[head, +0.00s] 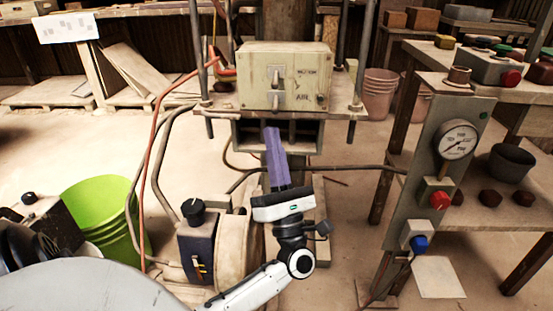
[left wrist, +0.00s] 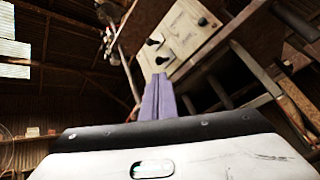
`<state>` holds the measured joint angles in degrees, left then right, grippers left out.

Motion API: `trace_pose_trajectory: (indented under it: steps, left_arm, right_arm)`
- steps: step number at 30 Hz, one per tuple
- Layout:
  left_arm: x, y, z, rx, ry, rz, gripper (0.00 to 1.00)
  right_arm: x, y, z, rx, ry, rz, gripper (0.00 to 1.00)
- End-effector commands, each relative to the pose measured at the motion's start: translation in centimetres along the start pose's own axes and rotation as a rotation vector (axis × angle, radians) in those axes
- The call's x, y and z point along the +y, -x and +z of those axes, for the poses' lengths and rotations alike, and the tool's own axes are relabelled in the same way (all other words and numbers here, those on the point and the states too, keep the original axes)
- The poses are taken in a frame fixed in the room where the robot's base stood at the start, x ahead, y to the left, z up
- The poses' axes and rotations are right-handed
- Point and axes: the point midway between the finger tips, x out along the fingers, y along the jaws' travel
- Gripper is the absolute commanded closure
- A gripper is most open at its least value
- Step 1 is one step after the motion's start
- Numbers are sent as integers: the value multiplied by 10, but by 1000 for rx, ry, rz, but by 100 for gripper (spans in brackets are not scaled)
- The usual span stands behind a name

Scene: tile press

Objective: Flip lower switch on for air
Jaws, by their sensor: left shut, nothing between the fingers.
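The beige switch box (head: 285,78) stands on the press's shelf and carries two toggle switches, one above the other. The lower switch (head: 276,99) is beside the lettering "AIR", and the upper switch (head: 277,74) is above it. My left gripper (head: 272,132) is shut and empty, its purple fingers pointing up, with the tips just below the box in the head view. In the left wrist view the fingertips (left wrist: 160,76) show in front of the tilted box (left wrist: 186,36); I cannot tell whether they touch it. My right gripper is not in view.
Orange and grey hoses run left of the box. A grey panel with a gauge (head: 457,140), a red knob (head: 440,200) and a blue knob (head: 419,243) stands at the right. A green bucket (head: 100,215) and a dark-knobbed motor unit (head: 200,240) are at lower left.

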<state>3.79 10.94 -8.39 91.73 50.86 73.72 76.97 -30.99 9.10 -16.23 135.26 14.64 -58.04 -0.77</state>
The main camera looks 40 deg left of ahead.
Motion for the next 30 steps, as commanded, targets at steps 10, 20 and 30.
trace_pose_trajectory:
  steps: [10, 20, 30]
  left_arm:
    - [0, -38, 0, -1, 0, 0, 100]
    - [0, -39, 0, 0, 0, -1, 100]
    - [3, -42, 4, 64, -19, -58, 100]
  right_arm:
    - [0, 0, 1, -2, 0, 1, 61]
    - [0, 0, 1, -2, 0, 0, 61]
    - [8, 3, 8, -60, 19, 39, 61]
